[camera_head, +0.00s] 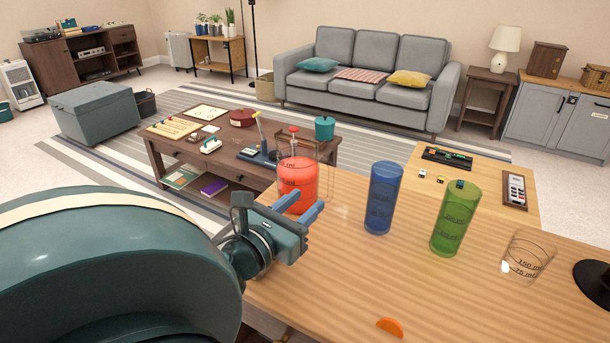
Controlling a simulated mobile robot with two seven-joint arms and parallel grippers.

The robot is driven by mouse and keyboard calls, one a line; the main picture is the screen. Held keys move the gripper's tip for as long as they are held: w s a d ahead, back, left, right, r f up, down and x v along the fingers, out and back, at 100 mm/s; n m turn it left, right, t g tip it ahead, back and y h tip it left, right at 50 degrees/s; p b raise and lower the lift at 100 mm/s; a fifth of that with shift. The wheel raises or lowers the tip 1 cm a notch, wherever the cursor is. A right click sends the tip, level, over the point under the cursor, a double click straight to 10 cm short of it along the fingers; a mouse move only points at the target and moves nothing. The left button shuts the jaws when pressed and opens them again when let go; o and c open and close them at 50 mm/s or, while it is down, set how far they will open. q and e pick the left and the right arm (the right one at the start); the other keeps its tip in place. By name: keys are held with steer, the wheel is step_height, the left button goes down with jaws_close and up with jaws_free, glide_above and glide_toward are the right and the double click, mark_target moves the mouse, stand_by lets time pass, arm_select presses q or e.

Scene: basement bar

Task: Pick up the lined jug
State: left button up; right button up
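A red see-through vessel (297,173) with dark "ml" measuring marks stands upright on the wooden counter, just beyond my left gripper. A blue tumbler (382,200), a green tumbler (454,222) and a clear glass (526,257) marked 150 ml and 75 ml stand to its right. All bear marks, so I cannot tell for sure which is the lined jug. My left gripper (309,199) is open, its two blue fingers apart and pointing towards the red vessel. It hides part of the vessel's base. I cannot tell whether they touch. My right gripper is not in view.
The wooden counter (345,275) has free room in front of the tumblers. An orange wedge (389,326) lies near the front. A black round base (597,281) stands at the right edge. A cluttered coffee table (240,175) and a grey sofa (370,75) are behind.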

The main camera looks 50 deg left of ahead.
mark_target(329, 178)
arm_select(q)
steer(key=x, duration=0.7)
steer(key=shift+w+a+f+p, duration=0.1)
steer(key=shift+w+f+p, duration=0.05)
steer(key=shift+w+p, duration=0.2)
steer(key=shift+a+f+x, duration=0.1)
steer(key=shift+a+x, duration=0.05)
steer(key=shift+x, duration=1.25)
steer(key=shift+a+f+x, duration=0.1)
steer(key=shift+a+x, duration=0.05)
steer(key=shift+x, duration=1.2)
steer(key=shift+c, duration=0.3)
steer(key=shift+s, duration=0.1)
jaws_close()
steer(key=shift+a+r, duration=0.1)
steer(key=shift+r, duration=0.1)
